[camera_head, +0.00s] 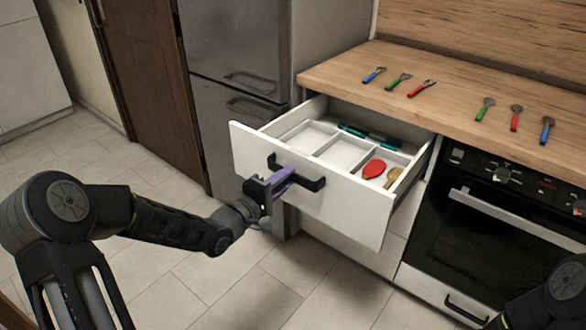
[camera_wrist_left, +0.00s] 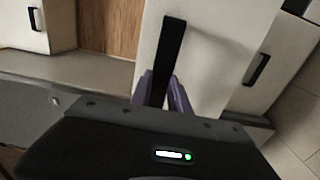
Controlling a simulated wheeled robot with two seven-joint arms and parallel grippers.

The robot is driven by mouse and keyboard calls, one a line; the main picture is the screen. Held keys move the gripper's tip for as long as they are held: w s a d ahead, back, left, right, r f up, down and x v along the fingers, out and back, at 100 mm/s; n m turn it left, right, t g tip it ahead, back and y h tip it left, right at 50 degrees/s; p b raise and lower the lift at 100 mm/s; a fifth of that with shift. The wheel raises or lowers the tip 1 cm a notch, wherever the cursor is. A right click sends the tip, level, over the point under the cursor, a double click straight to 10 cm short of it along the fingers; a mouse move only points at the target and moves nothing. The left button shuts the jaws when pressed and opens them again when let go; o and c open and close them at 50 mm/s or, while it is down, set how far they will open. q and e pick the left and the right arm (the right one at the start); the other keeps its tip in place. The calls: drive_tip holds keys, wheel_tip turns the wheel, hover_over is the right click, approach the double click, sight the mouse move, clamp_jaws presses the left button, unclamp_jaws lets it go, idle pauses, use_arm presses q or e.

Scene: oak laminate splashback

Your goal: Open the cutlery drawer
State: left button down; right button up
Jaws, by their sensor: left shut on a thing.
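The cutlery drawer (camera_head: 340,205) is white and stands pulled well out from under the counter in the head view. Inside it is a white divided tray (camera_head: 312,140) with teal-handled items (camera_head: 368,134), a red utensil (camera_head: 374,169) and a wooden one (camera_head: 393,177). The black bar handle (camera_head: 314,184) is on the drawer front. My left gripper (camera_head: 284,178), with purple fingers, is shut on this handle. In the left wrist view the handle (camera_wrist_left: 166,60) runs up from between the fingers (camera_wrist_left: 163,92). My right gripper is out of view.
The oak counter (camera_head: 450,95) holds several spoons and forks with coloured handles. A black oven (camera_head: 490,220) with a bar handle is right of the drawer. A grey fridge (camera_head: 235,60) and brown door (camera_head: 150,70) stand left. Tiled floor (camera_head: 180,265) is open in front.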

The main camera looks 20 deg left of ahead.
use_arm(q)
drive_tip(key=shift+p+v, duration=0.35)
drive_tip(key=shift+v, duration=1.7)
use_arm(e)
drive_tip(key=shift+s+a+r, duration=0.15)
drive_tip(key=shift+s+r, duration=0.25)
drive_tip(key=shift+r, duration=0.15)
use_arm(q)
drive_tip(key=shift+d, duration=0.1)
drive_tip(key=c, duration=1.2)
unclamp_jaws()
drive_tip(key=shift+c, duration=0.2)
drive_tip(key=v, duration=0.7)
drive_tip(key=shift+s+p, duration=0.3)
drive_tip(key=shift+s, duration=0.05)
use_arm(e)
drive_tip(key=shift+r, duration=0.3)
use_arm(q)
drive_tip(key=shift+f, duration=0.1)
